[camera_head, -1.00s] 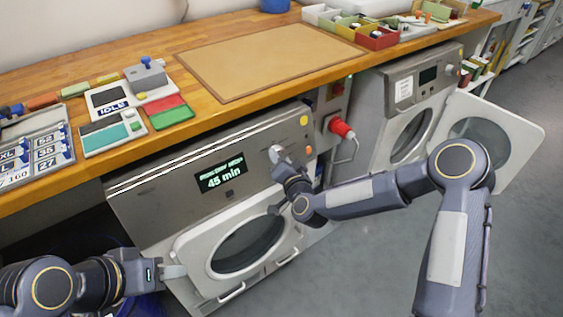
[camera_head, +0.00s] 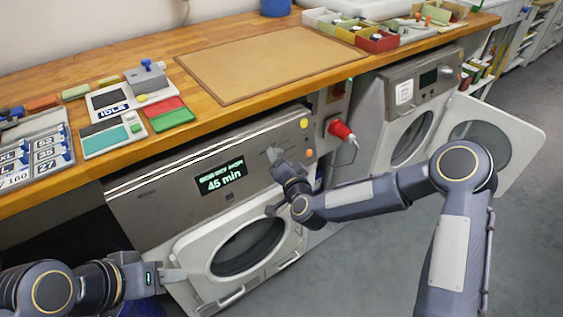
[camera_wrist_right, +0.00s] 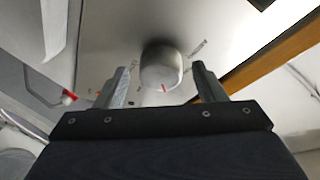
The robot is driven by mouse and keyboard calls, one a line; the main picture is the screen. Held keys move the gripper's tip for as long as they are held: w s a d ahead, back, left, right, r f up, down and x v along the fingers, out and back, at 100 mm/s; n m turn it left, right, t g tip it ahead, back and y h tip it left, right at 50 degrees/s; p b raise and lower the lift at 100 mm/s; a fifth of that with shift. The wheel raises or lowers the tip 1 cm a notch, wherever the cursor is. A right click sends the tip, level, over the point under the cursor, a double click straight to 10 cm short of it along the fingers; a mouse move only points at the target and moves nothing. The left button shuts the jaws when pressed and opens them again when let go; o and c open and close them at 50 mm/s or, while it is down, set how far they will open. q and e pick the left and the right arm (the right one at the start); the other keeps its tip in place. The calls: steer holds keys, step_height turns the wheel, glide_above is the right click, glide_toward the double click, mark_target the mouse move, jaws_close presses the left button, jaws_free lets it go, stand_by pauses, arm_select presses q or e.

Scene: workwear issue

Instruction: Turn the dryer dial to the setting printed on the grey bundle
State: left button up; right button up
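The near dryer (camera_head: 150,205) stands under the bench, and its display (camera_head: 222,178) reads "45 min". Its round dial (camera_wrist_right: 161,64) shows in the right wrist view, with a red mark on its lower edge and small print around it on the panel. My right gripper (camera_head: 275,156) is at the dial in the head view. In the right wrist view its two fingers are apart, one on each side of the dial, with gaps visible. My left gripper (camera_head: 173,274) is at the dryer's lower left, beside the round door (camera_head: 247,246); its finger gap is unclear. I cannot make out a grey bundle.
The wooden bench (camera_head: 240,108) above holds a tan mat (camera_head: 268,62), small devices and several bins. The floor (camera_head: 350,235) is clear.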

steer(key=v, duration=0.8)
steer(key=shift+w, duration=0.1)
stand_by(0.4)
